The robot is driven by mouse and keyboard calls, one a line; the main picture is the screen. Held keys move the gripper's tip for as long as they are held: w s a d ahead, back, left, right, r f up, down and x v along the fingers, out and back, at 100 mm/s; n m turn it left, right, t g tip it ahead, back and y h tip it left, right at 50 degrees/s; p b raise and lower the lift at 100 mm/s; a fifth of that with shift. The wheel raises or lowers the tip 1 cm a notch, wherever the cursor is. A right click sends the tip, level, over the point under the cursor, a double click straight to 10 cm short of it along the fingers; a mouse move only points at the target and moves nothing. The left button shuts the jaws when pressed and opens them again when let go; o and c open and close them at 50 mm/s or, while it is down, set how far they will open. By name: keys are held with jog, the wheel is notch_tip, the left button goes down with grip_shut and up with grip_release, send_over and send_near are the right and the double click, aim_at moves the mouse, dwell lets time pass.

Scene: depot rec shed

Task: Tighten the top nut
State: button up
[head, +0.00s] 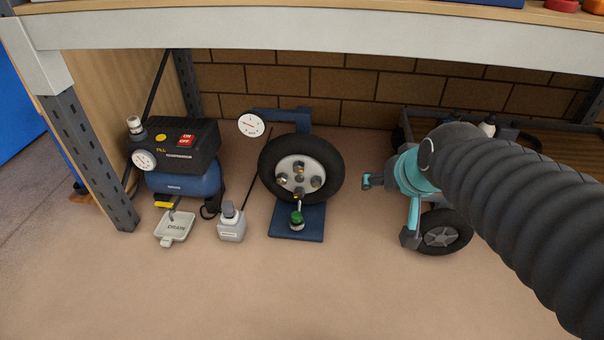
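A wheel with a black tyre (268,172) and a pale hub stands upright on a blue stand (284,224). The hub carries several nuts around its centre. My dark ribbed arm comes in from the right and covers part of the right side.
A compressor (185,160), a drain tray (174,227) and a grey bottle-like container (231,224) stand to the left. A second wheel (445,232) is behind my gripper. A bench edge (300,27) spans overhead. The front floor is clear.

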jog(key=w+a+f+t+b, duration=0.2)
jog(key=w+a+f, duration=0.3)
jog(key=w, duration=0.5)
jog(key=w+a+f+m+t+b, duration=0.1)
jog(key=w+a+f, duration=0.35)
jog(key=w, duration=0.45)
jog(key=w+a+f+t+b, duration=0.2)
jog(key=w+a+f, duration=0.25)
jog(key=w, duration=0.55)
jog(key=m+t+h+b, duration=0.2)
jog(key=t+b, duration=0.3)
send_near(298, 170)
jog(key=w, duration=0.9)
jog(key=shift+d+f, duration=0.1)
jog(key=shift+d, duration=0.2)
jog(key=c, duration=1.1)
